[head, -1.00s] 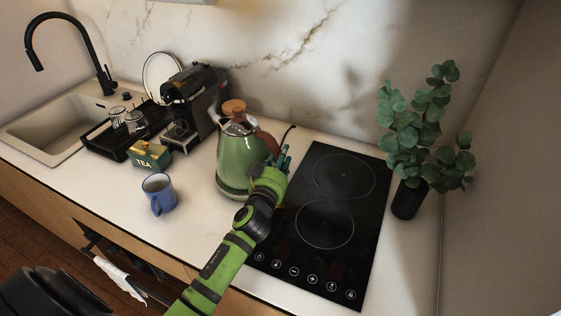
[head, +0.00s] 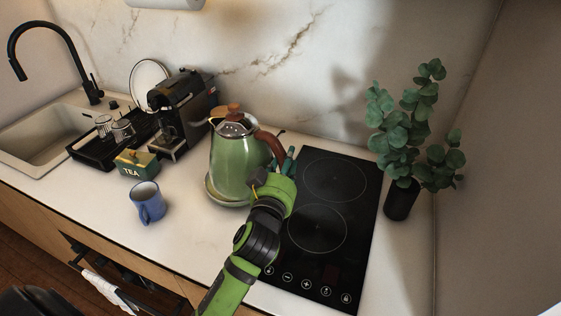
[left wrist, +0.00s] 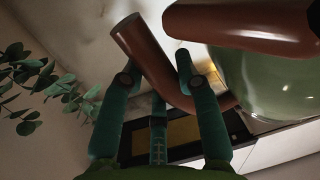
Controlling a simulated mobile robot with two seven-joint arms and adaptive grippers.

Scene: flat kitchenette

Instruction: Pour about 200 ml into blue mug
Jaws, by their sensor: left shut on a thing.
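The green kettle (head: 232,165) with a brown handle and wooden lid knob is at or just above its round base (head: 214,194), right of the mug. I cannot tell whether its bottom still touches the base. My left gripper (head: 282,163) is at the kettle's right side, shut on the handle. In the left wrist view, the brown handle (left wrist: 143,56) passes between the teal fingers of the gripper (left wrist: 158,66), with the green kettle body (left wrist: 265,85) at right. The blue mug (head: 148,203) stands upright on the counter; its inside is too dark to judge. My right gripper is not in view.
A black cooktop (head: 325,215) lies right of the kettle, with a potted plant (head: 402,199) beyond. A green tea box (head: 136,164), a coffee machine (head: 183,108) and a drying rack (head: 92,150) with glasses stand at left. Counter between mug and kettle is clear.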

